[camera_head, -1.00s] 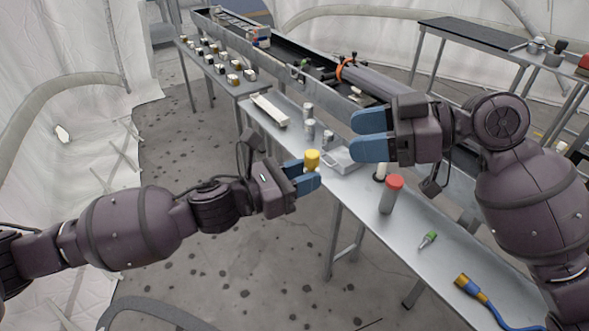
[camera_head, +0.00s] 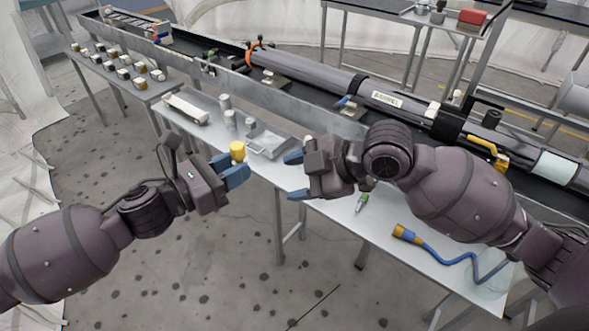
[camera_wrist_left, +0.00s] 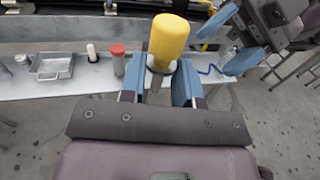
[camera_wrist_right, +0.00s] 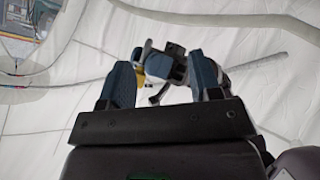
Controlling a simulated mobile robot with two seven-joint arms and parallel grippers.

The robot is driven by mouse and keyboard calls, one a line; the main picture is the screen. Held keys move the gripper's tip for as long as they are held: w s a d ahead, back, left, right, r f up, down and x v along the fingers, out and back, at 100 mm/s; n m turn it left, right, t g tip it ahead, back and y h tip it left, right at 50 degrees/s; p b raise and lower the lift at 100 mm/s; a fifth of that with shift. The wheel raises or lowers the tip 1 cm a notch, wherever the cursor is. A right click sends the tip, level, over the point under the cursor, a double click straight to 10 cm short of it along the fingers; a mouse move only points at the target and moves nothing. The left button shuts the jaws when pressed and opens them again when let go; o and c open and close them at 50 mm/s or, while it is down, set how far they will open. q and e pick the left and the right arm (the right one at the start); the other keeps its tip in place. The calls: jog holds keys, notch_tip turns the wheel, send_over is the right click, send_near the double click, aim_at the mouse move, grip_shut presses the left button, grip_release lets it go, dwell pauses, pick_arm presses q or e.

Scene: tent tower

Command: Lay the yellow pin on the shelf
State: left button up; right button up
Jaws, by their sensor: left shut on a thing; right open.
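The yellow pin (camera_head: 237,151) has a thick yellow head and stands about upright in my left gripper (camera_head: 233,172). In the left wrist view the yellow head (camera_wrist_left: 169,38) rises above the two blue fingers, with a pale part between them. My left gripper is shut on it, in front of the shelf's near edge. The shelf (camera_head: 335,220) is a long grey metal surface. My right gripper (camera_head: 296,175) is open and empty, to the right of the pin, over the shelf's near edge. The right wrist view shows my left gripper beyond its fingers.
A shallow metal tray (camera_head: 268,141), small grey cylinders (camera_head: 225,102) and a white channel piece (camera_head: 187,108) stand on the shelf. A red-capped tube (camera_wrist_left: 118,60) shows in the left wrist view.

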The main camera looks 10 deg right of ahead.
jog(key=f+n+t, duration=0.2)
jog(key=n, duration=0.1)
jog(key=n+t+y, duration=0.3)
jog(key=n+t, duration=0.2)
jog(key=n, duration=1.7)
send_near(242, 149)
jog(key=shift+n, duration=0.3)
jog(key=x, duration=1.1)
jog(key=shift+a, duration=0.1)
